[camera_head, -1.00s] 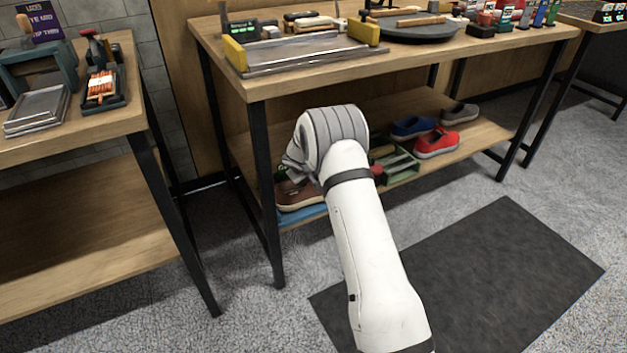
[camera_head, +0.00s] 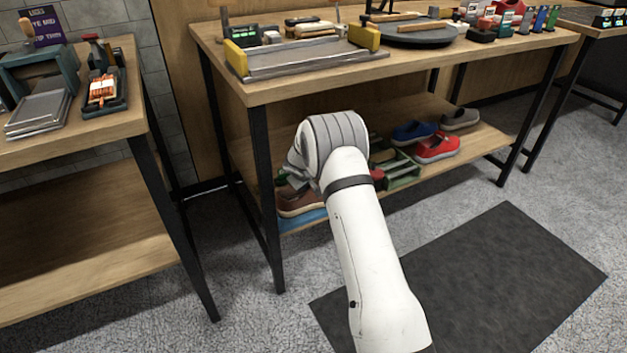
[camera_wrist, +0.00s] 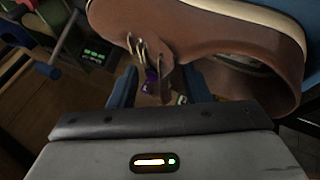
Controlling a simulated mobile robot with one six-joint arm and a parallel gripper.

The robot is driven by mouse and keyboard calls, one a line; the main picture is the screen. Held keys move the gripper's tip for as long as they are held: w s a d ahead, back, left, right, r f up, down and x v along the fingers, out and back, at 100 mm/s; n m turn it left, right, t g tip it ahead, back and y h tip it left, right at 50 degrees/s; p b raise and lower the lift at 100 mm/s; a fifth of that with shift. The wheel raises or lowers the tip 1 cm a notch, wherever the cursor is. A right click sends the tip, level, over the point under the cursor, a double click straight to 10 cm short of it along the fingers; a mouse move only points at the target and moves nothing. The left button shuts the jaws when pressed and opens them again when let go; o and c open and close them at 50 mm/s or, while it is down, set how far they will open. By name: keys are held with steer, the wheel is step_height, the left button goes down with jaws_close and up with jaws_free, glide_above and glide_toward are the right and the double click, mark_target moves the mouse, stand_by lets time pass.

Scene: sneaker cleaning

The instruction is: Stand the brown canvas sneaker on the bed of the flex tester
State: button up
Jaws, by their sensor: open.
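The brown canvas sneaker (camera_head: 297,203) is on the lower shelf at its left end, partly hidden by my arm in the head view. In the wrist view the brown sneaker (camera_wrist: 205,25) fills the top and right, close up, with its pale sole edge and laces showing. My gripper (camera_wrist: 160,85) is open, its two blue fingers apart below the laces and tongue. I cannot tell whether they touch the shoe. The gripper is hidden in the head view. A grey bed with yellow end blocks, which looks like the flex tester (camera_head: 310,58), stands on the table above.
Blue (camera_head: 413,132), red (camera_head: 437,148) and grey (camera_head: 459,119) shoes sit farther right on the shelf. A green rack (camera_head: 402,172) is beside my arm. Table legs and the tabletop (camera_head: 300,83) enclose the shelf. A dark floor mat (camera_head: 480,275) lies clear in front.

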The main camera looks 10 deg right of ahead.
steer(key=s+r+m+g+p, duration=0.1)
steer(key=s+r+m+p, duration=0.1)
steer(key=s+r, duration=1.45)
steer(key=s+r+m+g+y, duration=0.1)
steer(key=s+r, duration=0.3)
steer(key=s, duration=1.2)
steer(key=s+d+r+m+g+y, duration=0.1)
steer(key=s+r+m+g+y, duration=0.1)
steer(key=s, duration=1.5)
step_height(320, 180, up, 2)
steer(key=shift+r+g, duration=0.1)
steer(key=shift+g, duration=0.6)
